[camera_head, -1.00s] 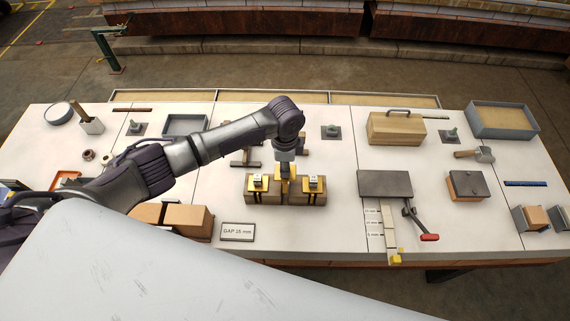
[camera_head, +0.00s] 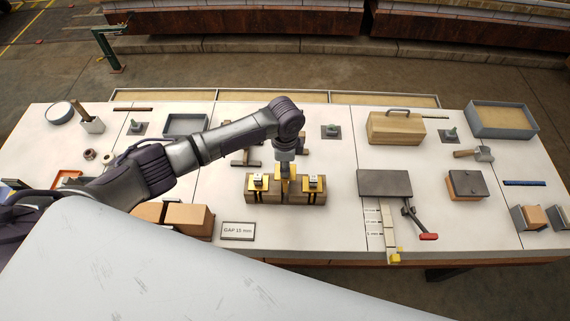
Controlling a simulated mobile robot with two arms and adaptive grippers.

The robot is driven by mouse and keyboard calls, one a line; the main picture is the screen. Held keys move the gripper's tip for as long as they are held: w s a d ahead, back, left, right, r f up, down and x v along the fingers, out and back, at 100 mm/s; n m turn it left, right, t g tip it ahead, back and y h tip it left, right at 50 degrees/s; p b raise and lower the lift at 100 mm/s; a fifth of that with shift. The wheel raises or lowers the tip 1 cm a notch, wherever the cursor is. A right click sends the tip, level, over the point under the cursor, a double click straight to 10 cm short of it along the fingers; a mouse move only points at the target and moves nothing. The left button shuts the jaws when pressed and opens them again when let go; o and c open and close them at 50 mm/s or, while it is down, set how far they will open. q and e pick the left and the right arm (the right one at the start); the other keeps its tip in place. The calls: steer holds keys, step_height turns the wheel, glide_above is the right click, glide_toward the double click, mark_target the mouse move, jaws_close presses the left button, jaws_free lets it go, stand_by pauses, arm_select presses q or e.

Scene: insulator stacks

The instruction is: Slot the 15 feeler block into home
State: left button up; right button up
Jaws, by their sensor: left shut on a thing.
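My left gripper (camera_head: 285,170) points straight down at the middle of a wooden fixture with two brass pieces, left (camera_head: 258,183) and right (camera_head: 313,184), each topped by a small metal block. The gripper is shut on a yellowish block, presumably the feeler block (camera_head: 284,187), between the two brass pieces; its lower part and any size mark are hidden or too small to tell. A pale rack (camera_head: 388,222) with several small mm labels stands to the right, with a yellow block (camera_head: 396,257) at its front end. A sign (camera_head: 238,231) reads "GAP 15 mm". My right gripper is not in view.
A dark plate (camera_head: 385,183) and a red-handled lever (camera_head: 428,237) stand beside the rack. A wooden box (camera_head: 396,128) is behind them. Brown boxes (camera_head: 188,218) lie under my left arm. The white tabletop is clear between fixture and dark plate.

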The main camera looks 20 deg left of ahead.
arm_select(q)
steer(key=shift+p, duration=0.6)
stand_by(0.7)
steer(key=shift+f+b, duration=0.45)
steer(key=shift+f, duration=0.2)
steer(key=shift+f+b, duration=1.8)
steer(key=shift+f, duration=1)
steer(key=o, duration=1)
steer(key=shift+o, duration=0.2)
steer(key=shift+r, duration=0.2)
step_height(320, 180, up, 12)
steer(key=shift+f, duration=0.15)
steer(key=shift+s+f, duration=0.1)
